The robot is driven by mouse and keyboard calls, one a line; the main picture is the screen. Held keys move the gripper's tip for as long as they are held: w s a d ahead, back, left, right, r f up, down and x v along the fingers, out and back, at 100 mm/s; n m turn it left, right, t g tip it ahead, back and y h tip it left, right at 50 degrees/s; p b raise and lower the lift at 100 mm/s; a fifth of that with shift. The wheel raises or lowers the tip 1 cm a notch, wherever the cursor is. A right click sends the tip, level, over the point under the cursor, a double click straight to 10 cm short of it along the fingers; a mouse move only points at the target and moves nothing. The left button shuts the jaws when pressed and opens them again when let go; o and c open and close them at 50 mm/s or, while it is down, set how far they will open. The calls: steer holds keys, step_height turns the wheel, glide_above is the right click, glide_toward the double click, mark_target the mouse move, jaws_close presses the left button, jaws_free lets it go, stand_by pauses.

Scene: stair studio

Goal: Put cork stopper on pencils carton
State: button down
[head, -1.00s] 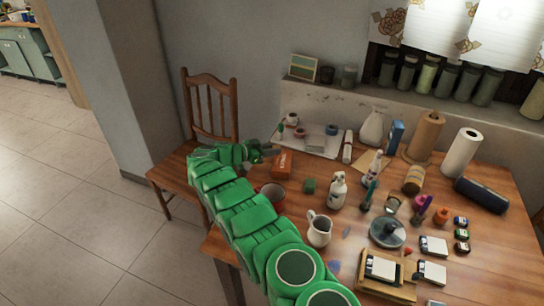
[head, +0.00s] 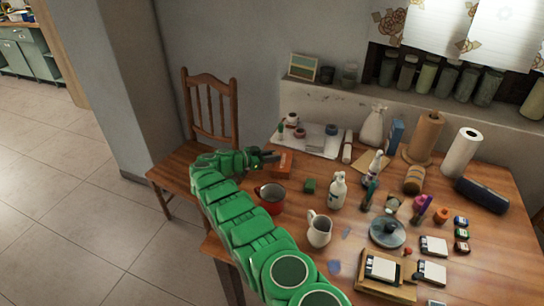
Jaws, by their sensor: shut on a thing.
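My gripper (head: 268,156), dark-jawed at the end of my green arm, is over the far left part of the wooden table. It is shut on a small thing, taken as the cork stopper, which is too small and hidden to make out. An orange-red box, which looks like the pencils carton (head: 286,166), lies on the table just right of and below the jaws in the picture. The jaws overlap its left edge in the view; I cannot tell whether anything touches it.
A red pot (head: 271,205) and white pitcher (head: 319,231) stand right beside my arm. A green block (head: 309,186) and white bottle (head: 338,190) stand right of the box. A tray (head: 326,150) with cups lies behind it. A wooden chair (head: 208,115) stands at left.

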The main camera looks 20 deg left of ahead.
steer(key=c, duration=0.9)
jaws_free()
steer(key=shift+c, duration=0.2)
steer(key=shift+r, duration=0.1)
steer(key=v, duration=0.9)
steer(key=shift+s+a, duration=0.2)
steer(key=shift+a, duration=0.1)
steer(key=shift+v, duration=1.05)
steer(key=shift+s+r, duration=0.1)
steer(key=shift+r, duration=0.1)
